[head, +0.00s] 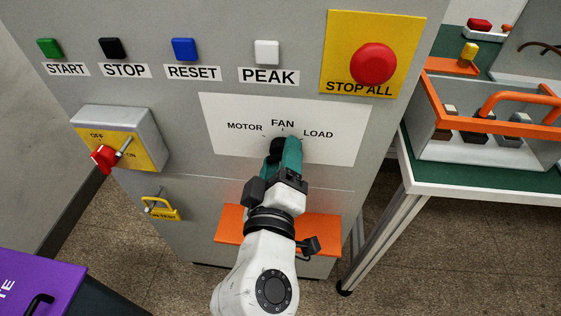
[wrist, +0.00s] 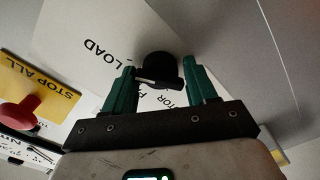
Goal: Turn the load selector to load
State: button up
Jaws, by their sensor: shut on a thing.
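The load selector is a black knob (wrist: 160,66) on a white panel (head: 225,112) with the labels MOTOR, FAN and LOAD. In the head view my gripper (head: 286,150) covers most of the knob, just below the FAN and LOAD labels. In the wrist view the two teal fingers stand on either side of the knob, and my gripper is shut on it. The LOAD label (head: 318,134) is at the right of the panel in the head view. I cannot tell which label the knob points to.
Above the panel are a white PEAK button (head: 266,52) and a red STOP ALL button (head: 373,64). An orange shelf (head: 232,238) sits below my arm. A green-topped table (head: 470,170) stands right.

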jog(key=shift+d, duration=0.1)
jog(key=o, duration=0.8)
jog(key=s, duration=1)
jog(key=shift+s+a+p, duration=0.2)
jog(key=shift+s+p, duration=0.1)
jog(key=shift+s, duration=0.1)
